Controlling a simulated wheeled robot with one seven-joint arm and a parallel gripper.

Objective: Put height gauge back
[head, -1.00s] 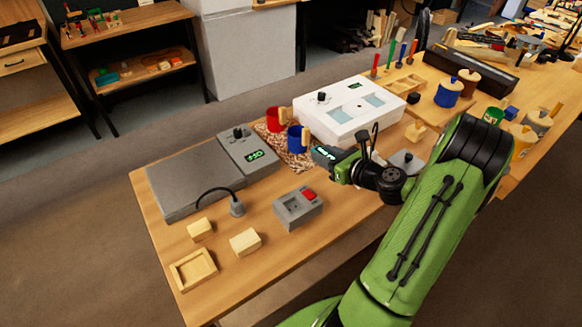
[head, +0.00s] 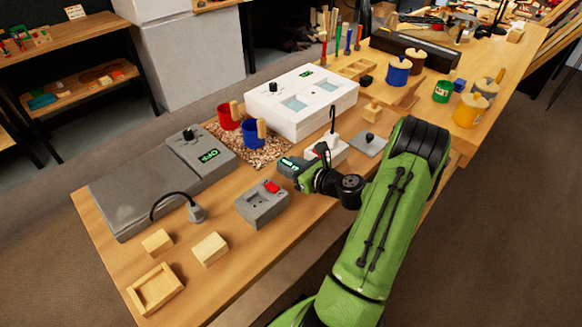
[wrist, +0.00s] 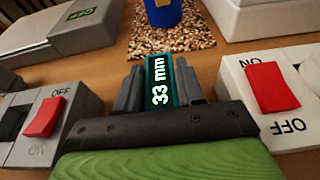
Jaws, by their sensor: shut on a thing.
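My gripper (wrist: 160,92) is shut on a small dark teal block with a lit display, which I take as the height gauge (wrist: 160,82). In the wrist view its display reads "33 mm" and it sits between both fingers. In the head view the gauge (head: 289,163) is at the tip of my gripper, between the grey switch box and the white switch box, just in front of the pebbly mat. I cannot tell whether its underside touches the bench.
The grey switch box (head: 263,204) is close on the left, the white switch box (head: 331,154) close on the right. A blue mug (head: 252,134) and red mug (head: 228,119) stand on the mat (head: 262,156) beyond. A large white box (head: 285,112) is behind.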

